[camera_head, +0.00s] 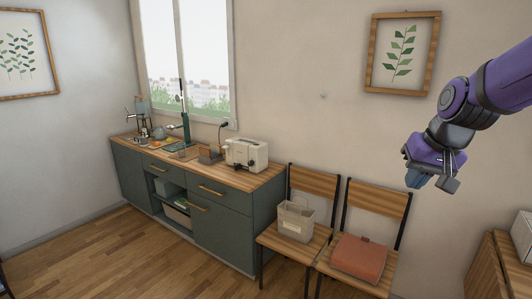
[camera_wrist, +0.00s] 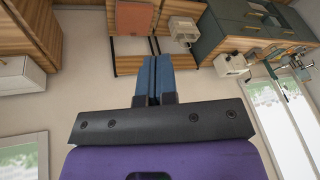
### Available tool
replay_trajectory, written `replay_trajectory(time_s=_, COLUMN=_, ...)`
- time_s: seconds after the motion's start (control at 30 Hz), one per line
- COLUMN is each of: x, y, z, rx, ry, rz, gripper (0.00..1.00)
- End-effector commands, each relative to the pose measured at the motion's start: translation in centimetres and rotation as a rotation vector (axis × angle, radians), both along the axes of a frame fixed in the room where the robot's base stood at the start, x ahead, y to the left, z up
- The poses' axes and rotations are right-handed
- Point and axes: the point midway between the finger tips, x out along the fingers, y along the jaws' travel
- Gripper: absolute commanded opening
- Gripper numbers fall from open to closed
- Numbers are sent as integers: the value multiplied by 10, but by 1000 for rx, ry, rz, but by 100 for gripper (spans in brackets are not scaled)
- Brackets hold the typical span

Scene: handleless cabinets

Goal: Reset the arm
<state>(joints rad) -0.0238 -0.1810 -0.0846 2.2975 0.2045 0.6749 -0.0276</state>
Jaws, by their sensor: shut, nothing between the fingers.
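My purple arm reaches in from the upper right of the head view, raised in front of the wall. My gripper (camera_head: 432,180) hangs in the air at its end, to the right of and above the two chairs. In the wrist view my gripper (camera_wrist: 154,65) shows its two blue fingers side by side, touching, with nothing held. The wrist view is upside down, with the chairs and cabinet at its top. No object touches the gripper.
A dark green cabinet (camera_head: 222,225) with a wooden top bears a toaster (camera_head: 246,154). Two chairs hold a beige basket (camera_head: 295,222) and a reddish bag (camera_head: 358,257). A wooden cabinet (camera_head: 484,275) stands at lower right. The floor (camera_head: 130,255) at left is clear.

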Motion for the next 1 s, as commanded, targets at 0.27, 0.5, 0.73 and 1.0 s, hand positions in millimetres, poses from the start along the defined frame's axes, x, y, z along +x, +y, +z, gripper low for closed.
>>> replay_trajectory(time_s=0.27, x=-82, y=5, z=35, rx=-59, ry=-49, rz=68, gripper=0)
replay_trajectory(time_s=0.5, x=-149, y=6, z=45, rx=-126, ry=-85, rz=109, gripper=0)
replay_trajectory(time_s=0.73, x=-188, y=5, z=44, rx=-175, ry=-103, rz=126, gripper=0)
replay_trajectory(time_s=1.0, x=-195, y=4, z=43, rx=-185, ry=-105, rz=128, gripper=0)
